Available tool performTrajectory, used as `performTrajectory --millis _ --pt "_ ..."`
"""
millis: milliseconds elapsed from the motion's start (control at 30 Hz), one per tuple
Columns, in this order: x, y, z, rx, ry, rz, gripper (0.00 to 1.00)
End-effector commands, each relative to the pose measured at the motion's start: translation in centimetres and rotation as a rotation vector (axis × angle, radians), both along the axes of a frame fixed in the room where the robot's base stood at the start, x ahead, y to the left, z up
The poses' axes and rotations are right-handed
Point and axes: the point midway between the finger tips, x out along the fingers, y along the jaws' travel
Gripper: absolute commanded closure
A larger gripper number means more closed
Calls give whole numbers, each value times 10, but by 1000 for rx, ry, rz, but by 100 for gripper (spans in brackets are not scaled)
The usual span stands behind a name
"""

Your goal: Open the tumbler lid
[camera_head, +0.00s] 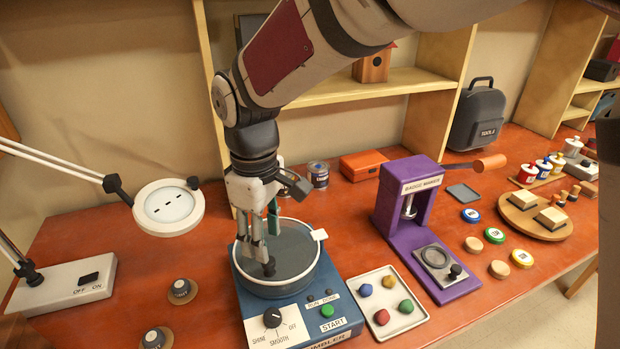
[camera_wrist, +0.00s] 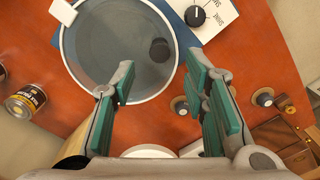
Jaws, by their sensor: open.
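The tumbler (camera_head: 345,308) has a blue base with a dial and a green START button, and a round drum on top. Its dark grey round lid (camera_head: 297,252) lies flat on the drum, with a white tab (camera_head: 319,235) at the right rim. In the wrist view the lid (camera_wrist: 110,45) fills the upper left, with a dark round knob (camera_wrist: 160,50) near its edge and the white tab (camera_wrist: 63,12) opposite. My gripper (camera_head: 256,245) points down over the lid, near the knob (camera_head: 268,267). Its teal-padded fingers (camera_wrist: 160,68) are apart with nothing between them; contact with the lid cannot be told.
A tray of coloured stones (camera_head: 390,301) stands right of the tumbler, with the purple badge maker (camera_head: 407,205) beyond. A magnifier lamp (camera_head: 168,207) and two small knobs (camera_head: 181,290) are at left. Paint tins (camera_head: 318,175) and an orange box (camera_head: 363,165) stand behind.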

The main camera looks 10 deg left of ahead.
Motion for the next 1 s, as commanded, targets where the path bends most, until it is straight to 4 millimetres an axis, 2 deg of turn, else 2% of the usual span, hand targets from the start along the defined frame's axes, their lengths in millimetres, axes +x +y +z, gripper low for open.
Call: performTrajectory --millis 100,300,500,733,900,1000 --pt "-1 0 -22 -3 3 1 59" --pt "0 -1 -46 -2 0 0 59" --pt "0 0 -54 0 -1 -1 59" --pt "0 0 -55 0 -1 -1 59" --pt "0 0 -54 0 -1 -1 98" --pt "0 0 -54 0 -1 -1 100"
